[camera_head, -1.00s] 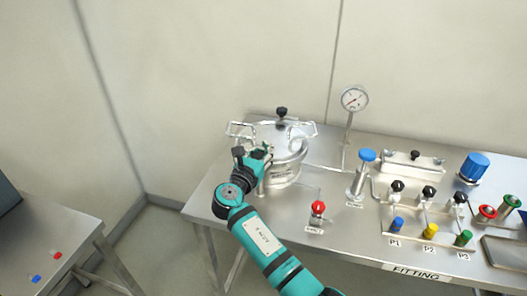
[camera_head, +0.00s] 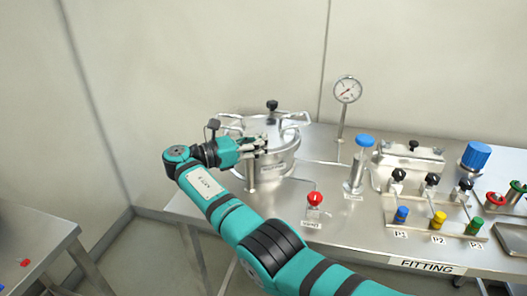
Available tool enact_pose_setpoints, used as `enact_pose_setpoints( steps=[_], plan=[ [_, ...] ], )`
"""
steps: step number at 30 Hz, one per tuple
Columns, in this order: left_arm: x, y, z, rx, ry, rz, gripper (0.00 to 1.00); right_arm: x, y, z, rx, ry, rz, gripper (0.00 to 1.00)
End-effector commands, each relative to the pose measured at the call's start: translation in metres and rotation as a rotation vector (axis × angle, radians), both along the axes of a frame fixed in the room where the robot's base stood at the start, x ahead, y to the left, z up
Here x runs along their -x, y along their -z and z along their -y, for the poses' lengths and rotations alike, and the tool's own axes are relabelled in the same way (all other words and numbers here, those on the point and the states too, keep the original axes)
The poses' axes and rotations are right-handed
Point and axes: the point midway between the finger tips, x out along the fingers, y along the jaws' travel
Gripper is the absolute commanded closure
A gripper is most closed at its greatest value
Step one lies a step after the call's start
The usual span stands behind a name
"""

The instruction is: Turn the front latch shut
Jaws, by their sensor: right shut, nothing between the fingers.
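The steel vessel (camera_head: 280,168) stands at the back left of the steel bench, its lid on, with a black knob (camera_head: 272,105) on top. My right gripper (camera_head: 264,146) is shut and empty at the front-left of the vessel's rim, pointing right. A short steel post (camera_head: 250,178) shows just below the gripper, against the vessel's front. The front latch cannot be made out clearly; the gripper covers that part of the rim. I cannot tell whether the fingers touch it. A dark knob (camera_head: 213,124) shows left of the vessel, behind my arm. My left gripper is not in view.
A red-knobbed valve (camera_head: 314,199) and a blue-capped cylinder (camera_head: 361,165) stand right of the vessel. A pressure gauge (camera_head: 347,90) rises behind. Valves and coloured fittings fill the right of the bench (camera_head: 350,235). A side table (camera_head: 30,245) is at left.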

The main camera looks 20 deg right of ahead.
Motion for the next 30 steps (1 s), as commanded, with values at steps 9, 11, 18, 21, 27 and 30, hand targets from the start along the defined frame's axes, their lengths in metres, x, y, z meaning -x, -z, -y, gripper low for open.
enact_pose_setpoints(
  steps=[9,11,18,21,27,30],
  plan=[
    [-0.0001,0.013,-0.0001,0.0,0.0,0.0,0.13,0.0019,0.0046,-0.0047,-0.007,0.039,-0.01,1.0],
    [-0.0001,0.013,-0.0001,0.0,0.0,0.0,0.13,0.0021,0.0042,-0.0047,-0.008,0.041,-0.009,1.0],
    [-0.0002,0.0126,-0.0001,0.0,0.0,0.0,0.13,0.0019,0.0036,-0.0047,-0.008,0.041,-0.009,1.0],
    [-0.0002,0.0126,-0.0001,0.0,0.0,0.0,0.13,0.0018,0.0034,-0.0048,-0.007,0.04,-0.009,1.0],
    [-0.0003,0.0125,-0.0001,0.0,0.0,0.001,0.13,0.0016,0.0025,-0.0036,-0.006,0.041,-0.007,0.85],
    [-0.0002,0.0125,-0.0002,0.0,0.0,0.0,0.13,0.0016,0.0018,-0.0028,-0.005,0.043,-0.005,0.72]
  ],
)
